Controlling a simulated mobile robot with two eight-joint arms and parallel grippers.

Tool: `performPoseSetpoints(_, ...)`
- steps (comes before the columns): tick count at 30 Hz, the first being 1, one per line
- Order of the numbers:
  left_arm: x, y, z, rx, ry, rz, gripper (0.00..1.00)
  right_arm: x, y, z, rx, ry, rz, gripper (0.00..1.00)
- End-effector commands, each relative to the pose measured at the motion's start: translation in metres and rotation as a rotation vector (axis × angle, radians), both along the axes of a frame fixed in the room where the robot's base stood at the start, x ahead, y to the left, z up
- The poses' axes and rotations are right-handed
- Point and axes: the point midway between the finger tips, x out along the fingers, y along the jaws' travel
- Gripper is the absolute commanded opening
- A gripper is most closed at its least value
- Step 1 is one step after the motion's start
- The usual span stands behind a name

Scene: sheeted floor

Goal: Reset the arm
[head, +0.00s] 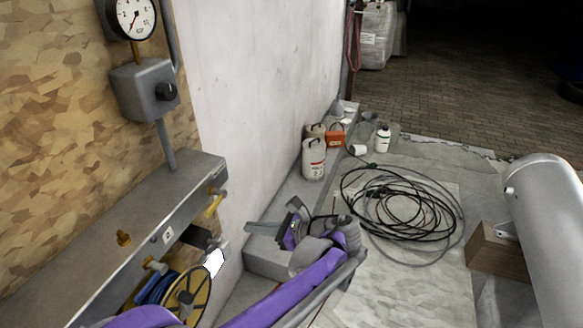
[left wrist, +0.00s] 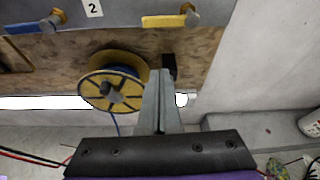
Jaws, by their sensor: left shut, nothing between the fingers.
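My left arm, purple and grey, comes in from the lower left of the head view. Its left gripper (head: 268,230) is in front of the white wall, right of the grey panel box. In the left wrist view the gripper's fingers (left wrist: 160,85) are pressed together with nothing between them. They point toward the wooden board, beside a yellow cable reel (left wrist: 112,80), and do not visibly hold anything. The reel also shows at the lower left of the head view (head: 190,292). My right gripper is in neither view.
A grey panel box (head: 75,245) with yellow valve handles runs along the left wall under a gauge (head: 132,18) and a switch box (head: 145,90). A coil of black cable (head: 400,205) lies on the floor. White canisters (head: 313,160) stand by the wall. A large grey cylinder (head: 550,230) is at right.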

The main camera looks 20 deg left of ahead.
Motion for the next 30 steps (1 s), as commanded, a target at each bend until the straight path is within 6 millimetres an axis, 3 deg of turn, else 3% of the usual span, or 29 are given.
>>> performPoseSetpoints(5, -0.009, 0.007, 0.003, -0.052, -0.037, 0.011, 0.00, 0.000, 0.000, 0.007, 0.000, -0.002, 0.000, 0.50)
performPoseSetpoints(8, -0.030, 0.017, 0.006, -0.178, -0.129, 0.047, 0.00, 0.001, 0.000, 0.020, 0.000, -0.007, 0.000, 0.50)
performPoseSetpoints(13, -0.088, 0.023, 0.003, -0.524, -0.399, 0.209, 0.00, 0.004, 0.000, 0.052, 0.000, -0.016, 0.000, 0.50)
performPoseSetpoints(21, -0.166, -0.015, -0.002, -1.068, -0.883, 0.675, 0.00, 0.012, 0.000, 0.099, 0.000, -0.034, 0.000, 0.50)
performPoseSetpoints(25, -0.184, -0.037, 0.001, -1.254, -1.062, 0.907, 0.00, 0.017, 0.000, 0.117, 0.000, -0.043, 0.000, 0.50)
performPoseSetpoints(30, -0.193, -0.051, 0.004, -1.379, -1.185, 1.093, 0.00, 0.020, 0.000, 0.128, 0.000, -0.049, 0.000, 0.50)
